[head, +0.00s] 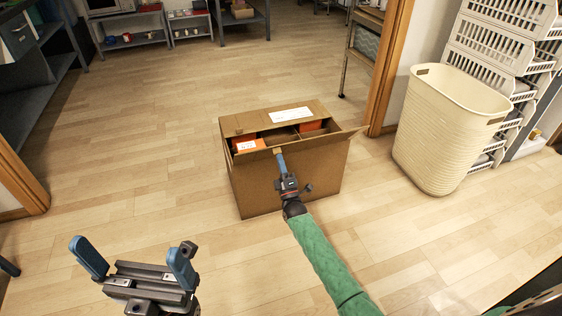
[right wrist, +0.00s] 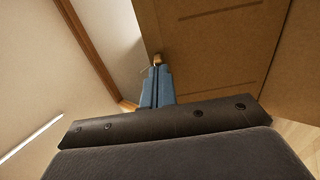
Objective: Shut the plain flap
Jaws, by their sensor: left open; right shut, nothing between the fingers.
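A brown cardboard box (head: 262,185) stands on the floor in the middle of the head view. Its far flap, with a white label (head: 290,114), lies over the back of the opening. The plain flap (head: 335,136) is along the near edge, not lying over the opening, and its right end juts past the box; its exact tilt is hard to tell. My right gripper (head: 280,163) is shut and empty at the near side, fingertips at the plain flap's edge; contact is unclear. In the right wrist view its blue fingers (right wrist: 157,85) are together before brown cardboard (right wrist: 215,50). My left gripper (head: 136,258) is open and empty, lower left, away from the box.
Orange items (head: 248,145) show inside the box. A cream basket (head: 445,130) stands right of it, beside white stacked crates (head: 500,40). A wooden door frame (head: 388,70) is behind right. The floor left of the box is clear.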

